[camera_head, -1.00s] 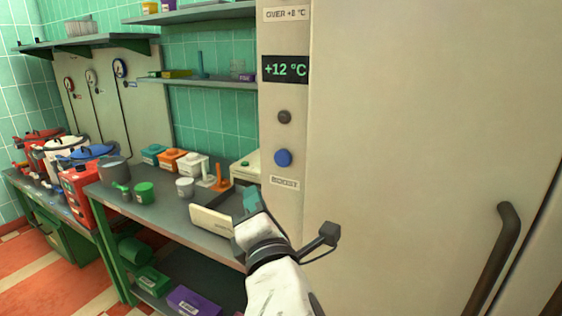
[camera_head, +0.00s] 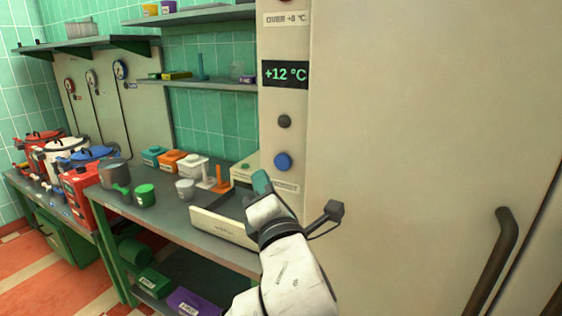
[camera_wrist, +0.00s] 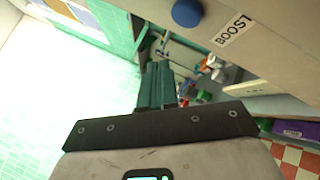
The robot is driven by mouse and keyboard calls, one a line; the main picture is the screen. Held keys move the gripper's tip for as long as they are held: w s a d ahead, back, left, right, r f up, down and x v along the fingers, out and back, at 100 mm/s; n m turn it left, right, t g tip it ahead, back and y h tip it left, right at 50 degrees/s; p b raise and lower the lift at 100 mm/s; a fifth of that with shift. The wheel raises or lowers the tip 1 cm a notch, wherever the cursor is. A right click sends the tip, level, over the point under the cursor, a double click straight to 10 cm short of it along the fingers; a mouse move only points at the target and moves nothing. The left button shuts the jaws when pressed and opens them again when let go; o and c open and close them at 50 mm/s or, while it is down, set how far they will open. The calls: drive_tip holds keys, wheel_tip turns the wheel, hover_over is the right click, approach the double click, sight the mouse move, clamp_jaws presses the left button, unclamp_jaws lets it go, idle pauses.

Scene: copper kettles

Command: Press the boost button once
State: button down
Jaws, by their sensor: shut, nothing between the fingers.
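The boost button is a round blue knob (camera_head: 283,162) on the narrow left front panel of the tall cream cabinet (camera_head: 420,120). Its label, partly covered by my gripper in the head view, reads BOOST in the wrist view (camera_wrist: 233,29). The blue button also shows at the top of the wrist view (camera_wrist: 187,12). My gripper (camera_head: 262,180) is shut and empty, its teal fingertips just below and left of the button, apart from it. In the wrist view the closed fingers (camera_wrist: 157,85) point past the panel, with the button up and to the right.
A dark round knob (camera_head: 284,121) sits above the button, under a display (camera_head: 285,74) reading +12 °C. A grey workbench (camera_head: 150,210) with pots, tubs and an open cream drawer or tray (camera_head: 222,226) stands left. A dark door handle (camera_head: 494,262) is at right.

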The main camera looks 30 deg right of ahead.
sight(276, 160)
drive_tip(key=shift+w+d+p, duration=0.4)
drive_tip(key=shift+w+d, duration=0.2)
drive_tip(key=shift+d, duration=0.25)
drive_tip(key=shift+w+d+p, duration=0.4)
drive_tip(key=shift+w+d, duration=0.2)
drive_tip(key=shift+d, duration=0.2)
drive_tip(key=shift+d, duration=0.15)
idle(0.8)
drive_tip(key=shift+w+d+p, duration=0.2)
drive_tip(key=shift+d+p, duration=0.05)
drive_tip(key=shift+p, duration=0.15)
drive_tip(key=shift+w+d, duration=0.1)
drive_tip(key=shift+w, duration=0.05)
idle(0.4)
drive_tip(key=shift+w+d+r+p, duration=0.15)
drive_tip(key=shift+d+r+p, duration=0.1)
drive_tip(key=shift+d+p, duration=0.25)
idle(0.9)
drive_tip(key=shift+s+a+f, duration=0.15)
drive_tip(key=shift+s+f, duration=0.05)
drive_tip(key=shift+s, duration=0.05)
idle(0.4)
